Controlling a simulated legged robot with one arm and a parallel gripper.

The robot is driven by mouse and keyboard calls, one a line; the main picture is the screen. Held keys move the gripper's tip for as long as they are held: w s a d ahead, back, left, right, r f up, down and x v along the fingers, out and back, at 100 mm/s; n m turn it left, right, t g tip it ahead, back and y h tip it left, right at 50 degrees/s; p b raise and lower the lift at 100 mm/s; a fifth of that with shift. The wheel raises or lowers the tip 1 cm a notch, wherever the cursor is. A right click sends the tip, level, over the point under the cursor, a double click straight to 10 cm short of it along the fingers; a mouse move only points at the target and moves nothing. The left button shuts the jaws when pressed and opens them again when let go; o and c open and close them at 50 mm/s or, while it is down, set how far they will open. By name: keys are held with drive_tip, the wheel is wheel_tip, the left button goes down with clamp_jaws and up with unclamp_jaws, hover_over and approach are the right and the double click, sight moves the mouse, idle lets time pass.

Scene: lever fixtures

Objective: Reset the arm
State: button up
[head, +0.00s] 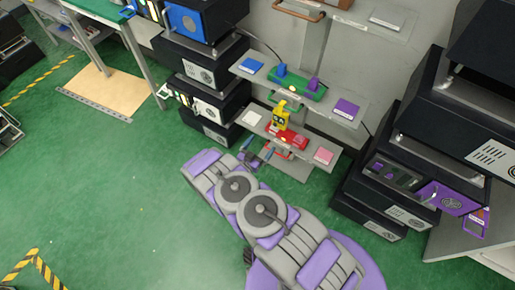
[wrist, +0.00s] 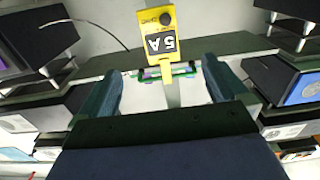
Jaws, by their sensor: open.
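My purple and grey arm reaches up from the bottom of the head view. My gripper (head: 258,154) is just in front of the lower shelf, and in the wrist view (wrist: 162,88) its two dark fingers are spread apart with nothing held between them. A yellow box (head: 281,115) stands on the lower shelf by a red fixture (head: 299,140); in the wrist view the box, marked "5A" (wrist: 156,28), appears beyond the fingertips. A green fixture (head: 300,88) with a blue and a purple lever sits on the upper shelf.
The lower shelf has a white square (head: 252,118) and a pink square (head: 323,155); the upper shelf has a blue square (head: 251,65) and a purple square (head: 346,109). Dark equipment stacks stand left (head: 200,68) and right (head: 400,190). Green floor (head: 110,180) is clear at left.

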drive_tip(key=shift+v, duration=0.95)
drive_tip(key=shift+w, duration=0.1)
